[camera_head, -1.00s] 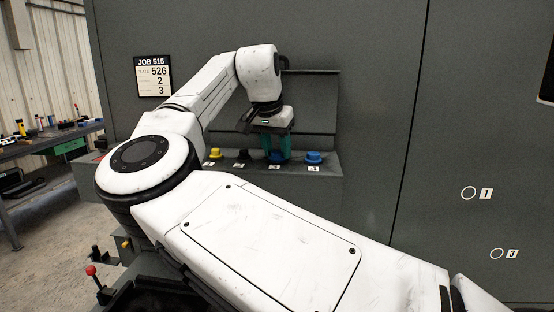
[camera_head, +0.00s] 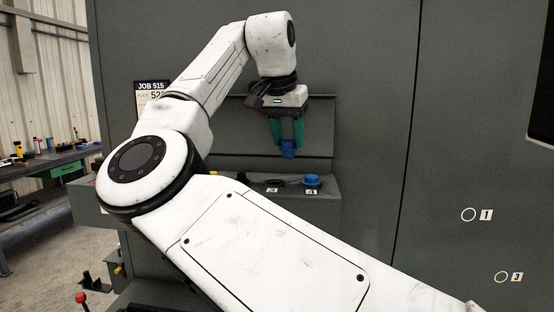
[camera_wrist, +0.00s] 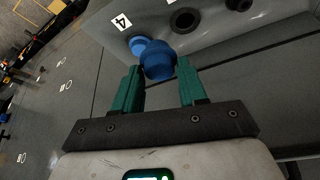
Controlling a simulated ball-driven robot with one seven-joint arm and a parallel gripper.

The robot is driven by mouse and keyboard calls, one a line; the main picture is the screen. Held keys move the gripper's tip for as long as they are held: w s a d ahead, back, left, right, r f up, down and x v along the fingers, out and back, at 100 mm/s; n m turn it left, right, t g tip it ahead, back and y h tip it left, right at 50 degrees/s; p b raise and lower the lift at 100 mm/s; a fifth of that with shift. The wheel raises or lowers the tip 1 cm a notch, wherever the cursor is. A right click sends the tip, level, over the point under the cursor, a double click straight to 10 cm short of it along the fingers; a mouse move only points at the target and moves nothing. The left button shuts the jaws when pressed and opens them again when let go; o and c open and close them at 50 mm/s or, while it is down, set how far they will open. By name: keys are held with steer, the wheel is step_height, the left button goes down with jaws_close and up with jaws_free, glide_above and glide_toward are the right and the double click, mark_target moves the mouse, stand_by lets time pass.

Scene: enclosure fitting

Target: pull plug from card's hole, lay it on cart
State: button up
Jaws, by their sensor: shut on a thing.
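My gripper (camera_head: 287,132) is shut on a blue plug (camera_head: 288,149), held by its upper part between the green fingers, in the air above the sloped ledge (camera_head: 325,190). In the wrist view the held plug (camera_wrist: 158,62) sits between the fingertips. Hole 3 (camera_head: 272,182) is empty and dark. Another blue plug (camera_head: 312,180) sits in the hole marked 4. The job card (camera_head: 148,92) on the grey panel is partly covered by my arm. I cannot make out a cart with certainty.
The tall grey enclosure (camera_head: 370,90) fills the back. A workbench (camera_head: 45,162) with tools stands at the far left. A red-knobbed lever (camera_head: 81,298) shows at the lower left. The wrist view shows another empty hole (camera_wrist: 238,4) beside hole 3.

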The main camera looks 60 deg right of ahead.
steer(key=s+a+r+b, duration=0.1)
steer(key=s+a+r, duration=0.3)
steer(key=s, duration=0.3)
step_height(320, 180, up, 6)
steer(key=p, duration=0.7)
steer(key=shift+s+r+p, duration=0.25)
steer(key=shift+p, duration=0.05)
steer(key=shift+a+f, duration=0.1)
